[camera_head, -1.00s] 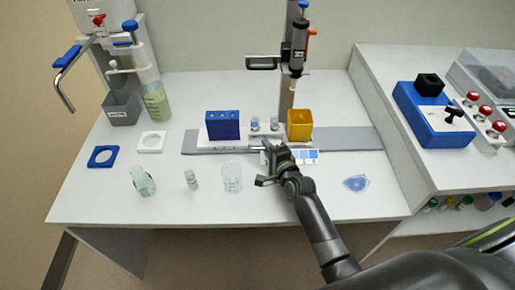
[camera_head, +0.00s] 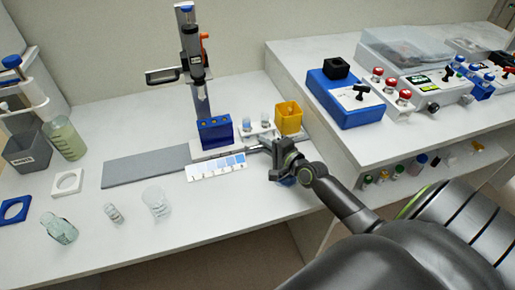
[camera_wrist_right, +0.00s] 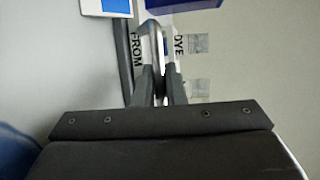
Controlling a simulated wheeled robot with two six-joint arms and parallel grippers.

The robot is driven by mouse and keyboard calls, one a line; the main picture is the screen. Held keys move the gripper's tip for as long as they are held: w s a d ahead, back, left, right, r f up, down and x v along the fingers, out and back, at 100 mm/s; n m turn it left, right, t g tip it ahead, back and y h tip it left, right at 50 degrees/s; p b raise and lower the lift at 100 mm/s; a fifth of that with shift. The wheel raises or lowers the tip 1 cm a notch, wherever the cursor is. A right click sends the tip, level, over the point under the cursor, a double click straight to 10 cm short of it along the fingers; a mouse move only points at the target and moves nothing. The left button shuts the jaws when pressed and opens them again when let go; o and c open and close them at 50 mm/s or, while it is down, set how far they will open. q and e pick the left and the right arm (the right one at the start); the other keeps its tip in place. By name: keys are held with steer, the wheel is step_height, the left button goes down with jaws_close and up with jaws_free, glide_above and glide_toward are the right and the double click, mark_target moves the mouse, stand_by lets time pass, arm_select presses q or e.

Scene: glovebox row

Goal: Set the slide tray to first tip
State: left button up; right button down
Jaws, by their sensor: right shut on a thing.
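The white slide tray (camera_head: 252,134) sits on the grey rail (camera_head: 148,166) at the back of the bench. It carries a blue tip block (camera_head: 214,131) with several holes, two small clear cups (camera_head: 265,119) and a yellow open box (camera_head: 289,118). The upright pipette (camera_head: 193,52) hangs on its stand, with the blue block roughly beneath it. My right gripper (camera_head: 268,147) is shut on the tray's silver bar handle; the bar (camera_wrist_right: 157,45) lies between the fingers in the right wrist view. My left gripper is not in view.
A strip with blue patches (camera_head: 217,167) lies before the rail. A raised shelf with a blue device (camera_head: 343,98) is at right.

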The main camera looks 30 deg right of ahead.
steer(key=shift+s+d, duration=0.15)
steer(key=shift+d, duration=0.4)
steer(key=c, duration=1.5)
jaws_free()
steer(key=shift+s+d, duration=0.1)
steer(key=shift+d, duration=0.15)
steer(key=shift+a, duration=0.1)
steer(key=shift+s, duration=0.25)
steer(key=p+v, duration=0.1)
steer(key=v, duration=1.4)
steer(key=shift+s, duration=0.15)
steer(key=shift+v, duration=0.8)
